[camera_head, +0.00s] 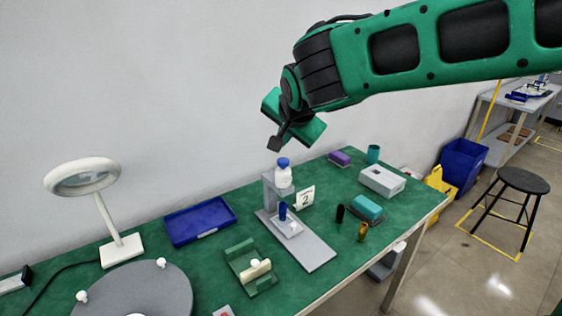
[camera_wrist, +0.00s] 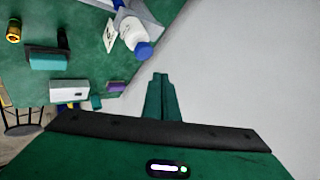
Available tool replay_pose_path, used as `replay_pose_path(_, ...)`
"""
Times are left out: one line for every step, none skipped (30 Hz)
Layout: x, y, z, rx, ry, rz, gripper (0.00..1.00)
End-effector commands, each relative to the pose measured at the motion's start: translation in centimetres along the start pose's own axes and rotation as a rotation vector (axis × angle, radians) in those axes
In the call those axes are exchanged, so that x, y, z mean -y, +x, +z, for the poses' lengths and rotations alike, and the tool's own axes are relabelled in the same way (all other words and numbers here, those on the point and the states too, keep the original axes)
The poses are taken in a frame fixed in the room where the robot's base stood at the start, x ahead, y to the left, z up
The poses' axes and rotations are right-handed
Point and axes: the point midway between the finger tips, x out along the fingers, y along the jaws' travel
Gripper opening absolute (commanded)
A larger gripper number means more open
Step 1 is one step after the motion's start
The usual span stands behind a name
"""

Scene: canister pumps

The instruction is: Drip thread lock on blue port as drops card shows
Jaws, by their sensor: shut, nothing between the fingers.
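A white bottle with a blue cap (camera_head: 284,172) sits upright at the top of a grey stand (camera_head: 308,250). It also shows in the wrist view (camera_wrist: 131,30). A white card reading "2" (camera_head: 305,197) stands beside the stand, and also shows in the wrist view (camera_wrist: 110,36). Below the bottle is a small blue upright part (camera_head: 283,211), perhaps the blue port, with a small white piece (camera_head: 293,227) beside it. My gripper (camera_head: 276,143) is shut and empty, above the bottle and apart from it. Its closed fingers show in the wrist view (camera_wrist: 160,90).
A blue tray (camera_head: 200,221), a green fixture with a cream piece (camera_head: 257,270) and a white lamp (camera_head: 121,250) stand left of the stand. A teal-topped block (camera_head: 367,208), black and amber cylinders, and a white box (camera_head: 381,181) stand to the right. A wall closes the back.

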Motion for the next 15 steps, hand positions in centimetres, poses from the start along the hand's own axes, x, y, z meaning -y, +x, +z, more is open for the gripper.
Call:
replay_pose_path(0.3, -0.3, -0.3, -0.001, 0.001, -0.001, 0.0)
replay_pose_path(0.4, -0.5, -0.4, -0.001, 0.001, -0.001, 0.0)
replay_pose_path(0.5, -0.7, -0.6, -0.001, 0.0, -0.001, 0.0)
replay_pose_path(0.7, -0.9, -0.7, -0.001, 0.0, -0.001, 0.0)
replay_pose_path(0.8, -1.1, -0.9, -0.001, 0.001, -0.001, 0.0)
replay_pose_path(0.9, -1.3, -1.0, 0.0, 0.001, 0.0, 0.0)
replay_pose_path(1.0, -1.4, -1.1, 0.0, 0.001, 0.0, 0.0)
replay_pose_path(1.1, -1.5, -1.2, 0.0, 0.001, 0.0, 0.0)
replay_pose_path(1.2, -1.6, -1.3, 0.0, 0.001, 0.0, 0.0)
replay_pose_path(1.2, -1.7, -1.3, 0.0, 0.0, 0.0, 0.0)
replay_pose_path(1.3, -1.8, -1.3, 0.0, 0.0, 0.001, 0.0)
replay_pose_path(1.3, -1.8, -1.4, 0.0, 0.0, 0.001, 0.0)
replay_pose_path(1.3, -1.8, -1.4, 0.001, 0.0, 0.001, 0.0)
replay_pose_path(1.3, -1.8, -1.4, 0.001, 0.0, 0.001, 0.0)
replay_pose_path(1.3, -1.8, -1.4, 0.001, 0.0, 0.001, 0.0)
